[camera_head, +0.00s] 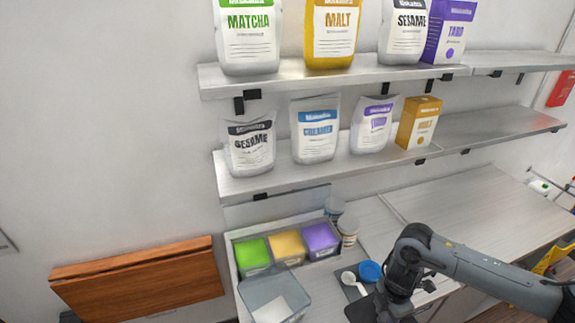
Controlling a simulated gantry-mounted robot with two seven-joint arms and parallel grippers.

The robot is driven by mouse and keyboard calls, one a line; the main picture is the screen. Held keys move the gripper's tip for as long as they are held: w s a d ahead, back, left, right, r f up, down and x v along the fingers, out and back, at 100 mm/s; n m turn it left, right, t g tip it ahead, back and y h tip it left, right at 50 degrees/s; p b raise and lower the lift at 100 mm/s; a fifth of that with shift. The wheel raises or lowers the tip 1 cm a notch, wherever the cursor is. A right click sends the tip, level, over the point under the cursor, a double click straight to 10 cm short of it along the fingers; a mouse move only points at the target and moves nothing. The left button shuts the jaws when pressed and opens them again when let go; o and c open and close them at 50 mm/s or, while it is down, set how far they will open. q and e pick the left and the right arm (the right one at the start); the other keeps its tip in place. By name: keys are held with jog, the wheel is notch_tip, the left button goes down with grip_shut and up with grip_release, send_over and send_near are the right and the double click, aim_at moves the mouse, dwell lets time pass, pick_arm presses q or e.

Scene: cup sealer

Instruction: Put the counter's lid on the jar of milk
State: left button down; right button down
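A round blue lid (370,271) lies on the counter (455,220), beside a white scoop (352,281) on a dark mat. Two small round tubs, one (334,206) behind the other (348,228), stand at the back of the counter. A clear square container (268,294) with something white inside stands at the front left. No label tells which of these is the jar of milk. My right gripper (370,308) is low at the bottom edge, just in front of the lid and scoop. Its fingers are dark and partly cut off. My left gripper is not in view.
Bins with green (252,250), yellow (287,243) and purple (321,236) contents stand left of the tubs. Two wall shelves (335,77) with several bags hang above. A brown wooden panel (140,280) is at the left. The counter's right side is clear.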

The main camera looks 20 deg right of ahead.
jog(key=w+a+r, duration=1)
jog(key=a+r, duration=0.4)
jog(key=r, duration=0.1)
jog(key=s+a+f+m, duration=0.1)
jog(key=s+m, duration=0.2)
jog(key=m, duration=0.5)
jog(key=s+a+m+p, duration=0.1)
jog(key=s+m, duration=0.3)
jog(key=m, duration=0.5)
jog(key=shift+a+f+t+y, duration=0.3)
jog(key=shift+a+f, duration=0.05)
jog(key=shift+a, duration=0.1)
